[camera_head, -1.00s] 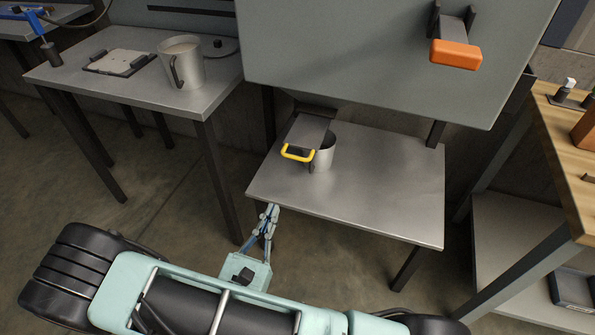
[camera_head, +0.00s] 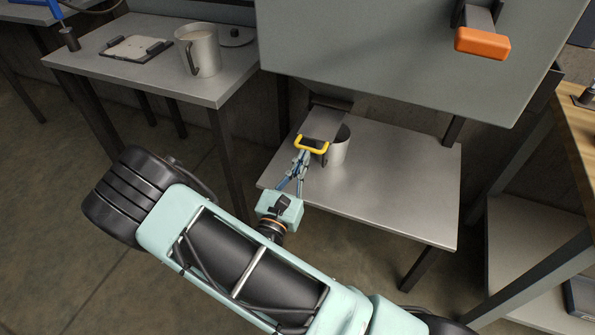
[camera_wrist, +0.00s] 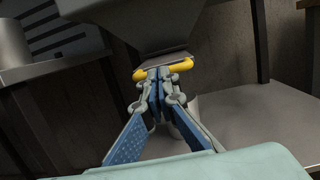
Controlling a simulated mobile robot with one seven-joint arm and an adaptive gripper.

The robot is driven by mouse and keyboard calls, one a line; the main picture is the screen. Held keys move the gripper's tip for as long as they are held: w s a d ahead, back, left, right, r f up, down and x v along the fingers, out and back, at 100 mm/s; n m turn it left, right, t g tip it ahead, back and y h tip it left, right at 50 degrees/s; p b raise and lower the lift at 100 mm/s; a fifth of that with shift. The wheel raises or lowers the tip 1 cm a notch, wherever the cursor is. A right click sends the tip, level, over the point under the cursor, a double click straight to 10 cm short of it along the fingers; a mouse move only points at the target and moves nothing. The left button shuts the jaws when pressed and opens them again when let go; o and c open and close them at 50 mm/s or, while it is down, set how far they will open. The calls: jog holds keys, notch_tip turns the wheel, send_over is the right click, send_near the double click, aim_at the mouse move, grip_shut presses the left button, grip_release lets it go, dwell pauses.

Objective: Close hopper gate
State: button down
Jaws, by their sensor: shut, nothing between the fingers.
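The hopper gate is a grey sliding plate (camera_head: 324,123) with a yellow handle (camera_head: 312,145) at its front end. It sticks out under the big grey hopper (camera_head: 400,75), above a metal cup (camera_head: 340,152). My gripper (camera_head: 304,154) is shut and empty, with its tips right at the yellow handle. In the wrist view, my gripper's closed tips (camera_wrist: 160,74) overlap the middle of the yellow handle (camera_wrist: 186,66). I cannot tell whether they touch it. The cup is partly hidden by the plate and the handle.
The low metal table (camera_head: 400,185) is clear to the right of the cup. An orange-ended lever (camera_head: 482,43) juts from the hopper's front. A side table (camera_head: 130,80) at left holds a large mug (camera_head: 198,52). A wooden-topped bench (camera_head: 572,130) stands at right.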

aim_at(314, 136)
jog(key=shift+w, duration=0.1)
jog(key=x, duration=0.2)
jog(key=f+x, duration=0.1)
jog(key=x, duration=0.2)
jog(key=p+x, duration=0.1)
jog(key=x, duration=0.2)
jog(key=shift+w+d+f, duration=0.15)
jog(key=shift+w+d, duration=0.05)
jog(key=shift+w, duration=0.05)
